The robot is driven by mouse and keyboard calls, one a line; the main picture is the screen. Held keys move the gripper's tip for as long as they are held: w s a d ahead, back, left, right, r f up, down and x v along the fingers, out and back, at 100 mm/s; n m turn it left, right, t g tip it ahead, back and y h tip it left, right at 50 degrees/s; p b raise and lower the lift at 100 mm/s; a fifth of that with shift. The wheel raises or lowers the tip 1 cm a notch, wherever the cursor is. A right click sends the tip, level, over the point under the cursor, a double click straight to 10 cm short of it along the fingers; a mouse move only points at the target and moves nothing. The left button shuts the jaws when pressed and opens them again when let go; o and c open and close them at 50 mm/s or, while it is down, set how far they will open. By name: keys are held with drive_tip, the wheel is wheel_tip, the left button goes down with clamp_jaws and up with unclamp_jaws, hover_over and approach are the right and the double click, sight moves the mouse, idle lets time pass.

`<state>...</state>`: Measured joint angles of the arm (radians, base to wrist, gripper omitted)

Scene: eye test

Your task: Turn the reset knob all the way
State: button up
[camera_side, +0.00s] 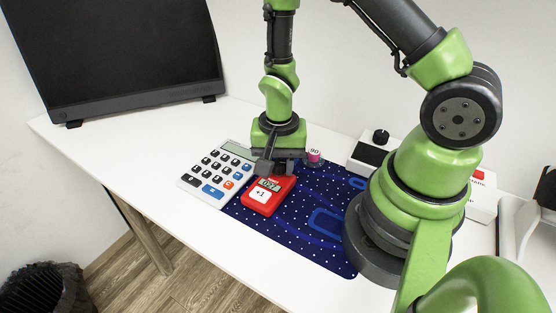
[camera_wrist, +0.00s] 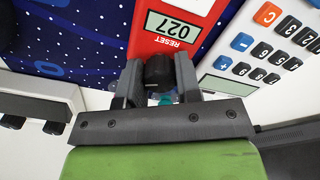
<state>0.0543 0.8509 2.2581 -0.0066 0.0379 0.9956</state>
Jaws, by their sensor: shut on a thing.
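The red counter (camera_side: 258,207) lies on the dark blue mat, with a white "+1" button and a small display facing up. In the wrist view the counter (camera_wrist: 140,38) shows "027" and the word "RESET" beside its black reset knob (camera_wrist: 159,70). My gripper (camera_side: 277,166) is down at the counter's far end. In the wrist view the two fingers of my gripper (camera_wrist: 158,82) are on either side of the knob, shut on it. In the side view the gripper hides the knob.
A calculator (camera_side: 217,170) lies close to the left of the counter. A pink spool (camera_side: 314,157) stands right of my gripper. A white device with a black knob (camera_side: 381,137) is farther right. The blue mat (camera_side: 300,225) is clear in front. A dark monitor (camera_side: 120,55) stands at back left.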

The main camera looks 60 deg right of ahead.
sight(279, 162)
drive_tip(key=m, duration=1)
drive_tip(key=shift+m, duration=0.3)
drive_tip(key=o, duration=0.8)
drive_tip(key=shift+r, duration=3)
